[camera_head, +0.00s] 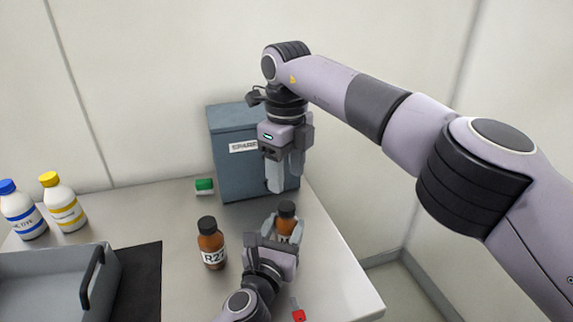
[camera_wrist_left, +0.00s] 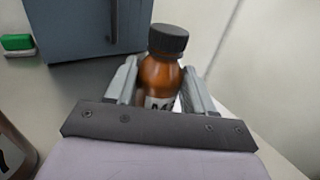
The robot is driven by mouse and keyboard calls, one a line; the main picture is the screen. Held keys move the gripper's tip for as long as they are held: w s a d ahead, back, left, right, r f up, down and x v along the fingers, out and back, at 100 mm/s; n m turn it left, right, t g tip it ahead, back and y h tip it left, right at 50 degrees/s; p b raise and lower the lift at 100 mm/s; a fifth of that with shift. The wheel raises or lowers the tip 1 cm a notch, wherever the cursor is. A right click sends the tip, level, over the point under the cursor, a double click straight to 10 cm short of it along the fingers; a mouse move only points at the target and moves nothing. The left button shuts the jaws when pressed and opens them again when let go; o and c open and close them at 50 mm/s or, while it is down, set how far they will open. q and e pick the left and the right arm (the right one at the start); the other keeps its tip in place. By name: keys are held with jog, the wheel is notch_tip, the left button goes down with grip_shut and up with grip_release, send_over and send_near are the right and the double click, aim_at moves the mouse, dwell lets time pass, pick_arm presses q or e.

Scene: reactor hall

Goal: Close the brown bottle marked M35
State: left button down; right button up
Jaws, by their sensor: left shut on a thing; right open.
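A brown bottle (camera_head: 286,225) with a black cap (camera_head: 286,208) stands upright near the right side of the table. In the left wrist view the bottle (camera_wrist_left: 160,74) shows a white label, mostly hidden, with what looks like an M. Its black cap (camera_wrist_left: 168,39) sits on the neck; how tight it is I cannot tell. My left gripper (camera_wrist_left: 161,84) is shut on the bottle's body, one finger on each side. My right gripper (camera_head: 285,180) is open and empty, pointing down above and slightly behind the bottle, apart from the cap.
A second brown bottle (camera_head: 211,247), marked R27, stands left of my left gripper. A blue-grey box (camera_head: 232,165) labelled SPARE stands behind, beside a green block (camera_head: 204,186). A red item (camera_head: 298,315) lies in front. A grey tray (camera_head: 50,262) and two white bottles (camera_head: 64,204) are left.

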aim_at(287, 206)
jog(key=n, duration=0.4)
jog(key=shift+r+n, duration=0.2)
jog(key=shift+n, duration=0.2)
jog(key=n, duration=0.3)
jog(key=shift+r, duration=0.1)
jog(key=n, duration=0.3)
jog(key=shift+r, duration=0.1)
jog(key=n, duration=0.4)
jog(key=shift+r+n, duration=0.1)
jog(key=shift+n, duration=0.2)
jog(key=shift+f, duration=4.05)
